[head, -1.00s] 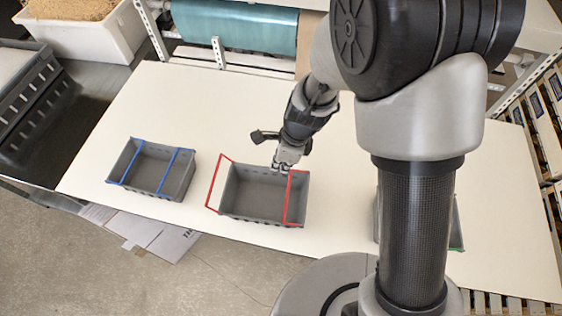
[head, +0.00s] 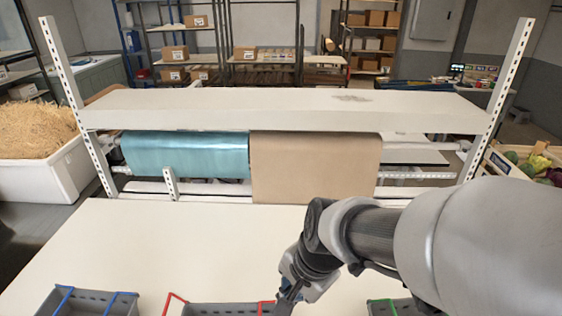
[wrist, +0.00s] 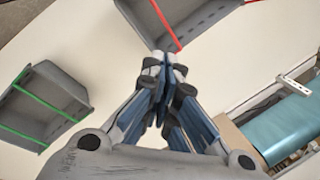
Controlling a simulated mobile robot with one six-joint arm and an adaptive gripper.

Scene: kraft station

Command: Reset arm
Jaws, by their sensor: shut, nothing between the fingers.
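My gripper (wrist: 163,62) is shut and empty. In the wrist view its fingertips meet in front of the near wall of the grey crate with red handles (wrist: 185,22). In the head view my gripper (head: 290,292) is low in the picture, by the right side of that red-handled crate (head: 228,309), which is cut off by the bottom edge. I cannot tell whether it touches the crate. My arm reaches in from the right and hides part of the table.
A crate with blue handles (head: 88,302) stands at the left and one with green handles (head: 392,307) at the right. All are on the white table (head: 170,245). Behind it stands a roll rack with teal film (head: 185,155) and brown paper (head: 315,168). The table's middle is clear.

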